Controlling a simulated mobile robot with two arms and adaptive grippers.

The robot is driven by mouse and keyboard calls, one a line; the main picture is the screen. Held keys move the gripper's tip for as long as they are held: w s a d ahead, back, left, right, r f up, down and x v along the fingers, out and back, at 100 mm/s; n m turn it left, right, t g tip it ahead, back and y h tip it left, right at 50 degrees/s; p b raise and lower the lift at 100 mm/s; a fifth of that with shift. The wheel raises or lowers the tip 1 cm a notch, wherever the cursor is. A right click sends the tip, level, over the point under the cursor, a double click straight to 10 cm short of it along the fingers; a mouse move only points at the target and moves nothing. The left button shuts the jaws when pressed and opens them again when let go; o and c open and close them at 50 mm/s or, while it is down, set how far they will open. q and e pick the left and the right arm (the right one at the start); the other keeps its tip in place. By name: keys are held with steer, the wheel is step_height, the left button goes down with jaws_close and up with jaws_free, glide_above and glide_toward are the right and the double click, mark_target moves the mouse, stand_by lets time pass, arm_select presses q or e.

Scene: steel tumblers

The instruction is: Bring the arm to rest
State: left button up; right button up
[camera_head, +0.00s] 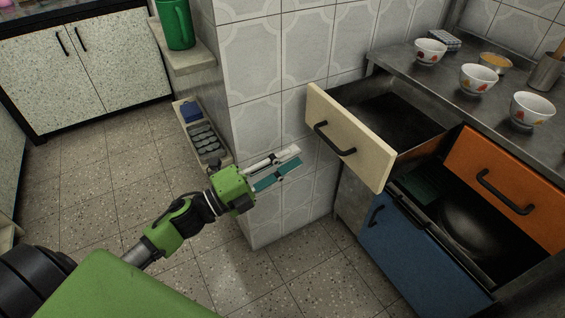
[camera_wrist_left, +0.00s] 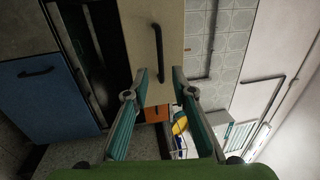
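My left gripper (camera_head: 285,168) hangs in free air left of the open cream drawer (camera_head: 345,140) and in front of the tiled wall. In the left wrist view its two teal-padded fingers (camera_wrist_left: 160,80) stand apart with nothing held between them. Beyond them are the cream drawer front (camera_wrist_left: 158,25) and its dark handle. My right gripper is in neither view.
A blue-fronted drawer (camera_head: 400,255) is pulled out, with a dark pan (camera_head: 470,228) inside, below an orange front (camera_head: 505,185). Patterned bowls (camera_head: 478,77) stand on the counter. A low shelf (camera_head: 222,158) holds several metal cylinders (camera_head: 205,138). A green jug (camera_head: 177,25) stands above.

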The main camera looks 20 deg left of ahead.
arm_select(q)
steer(key=shift+v, duration=0.85)
steer(key=shift+w, duration=0.1)
